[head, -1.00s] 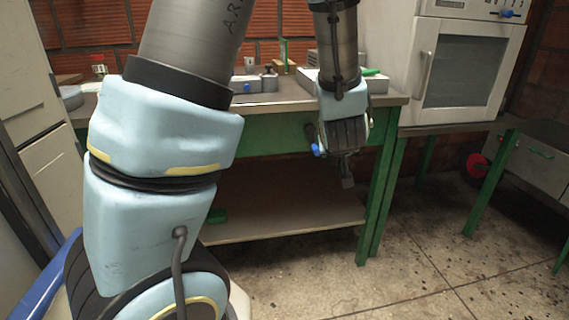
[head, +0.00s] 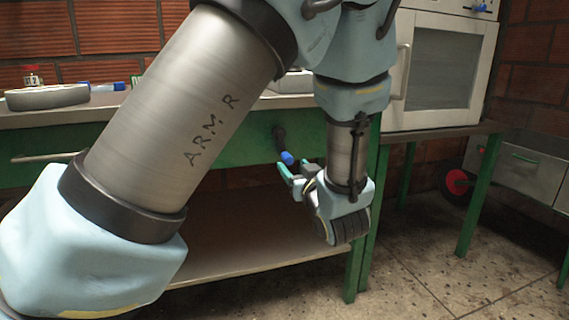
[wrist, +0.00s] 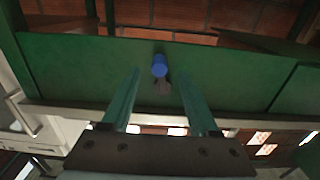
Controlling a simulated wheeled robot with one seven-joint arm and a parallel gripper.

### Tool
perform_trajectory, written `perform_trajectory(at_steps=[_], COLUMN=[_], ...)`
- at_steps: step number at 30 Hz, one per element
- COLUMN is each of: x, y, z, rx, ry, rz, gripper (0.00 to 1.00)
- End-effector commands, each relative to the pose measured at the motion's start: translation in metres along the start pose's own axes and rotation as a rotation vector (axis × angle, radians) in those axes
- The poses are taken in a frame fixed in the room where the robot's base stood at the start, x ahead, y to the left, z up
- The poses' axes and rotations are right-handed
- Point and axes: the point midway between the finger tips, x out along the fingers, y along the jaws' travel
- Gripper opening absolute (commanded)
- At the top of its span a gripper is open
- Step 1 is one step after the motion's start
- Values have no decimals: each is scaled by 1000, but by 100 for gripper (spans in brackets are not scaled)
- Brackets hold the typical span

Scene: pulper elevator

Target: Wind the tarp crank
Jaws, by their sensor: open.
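The crank (head: 279,138) is a dark arm on the green front panel of the bench, with a blue handle (head: 287,158) at its lower end. My gripper (head: 288,174) is open, with its green fingers pointing at the panel just below and around the blue handle. In the wrist view, the blue handle (wrist: 160,66) lies between the two spread fingertips (wrist: 158,74), with room on both sides. I see no contact. The dark crank arm shows only in part in the wrist view. No tarp can be made out.
The green bench (head: 240,150) has a lower shelf (head: 230,240) and a round grey object (head: 46,97) on top. A white oven (head: 445,70) stands to the right on a table. A red wheel (head: 456,182) shows farther right. The floor at front right is clear.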

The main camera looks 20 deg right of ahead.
Motion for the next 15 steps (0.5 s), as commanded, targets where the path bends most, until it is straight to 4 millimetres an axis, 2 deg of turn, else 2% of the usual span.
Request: perform_trajectory(at_steps=[1, 6, 10, 15], x=[11, 40, 54, 62], y=[-1, -1, 0, 0], z=[2, 2, 1, 1], rx=[-1, -2, -2, -1], ry=[0, 0, 0, -2], rz=[-4, -2, -1, 0], gripper=[61, 61, 61, 61])
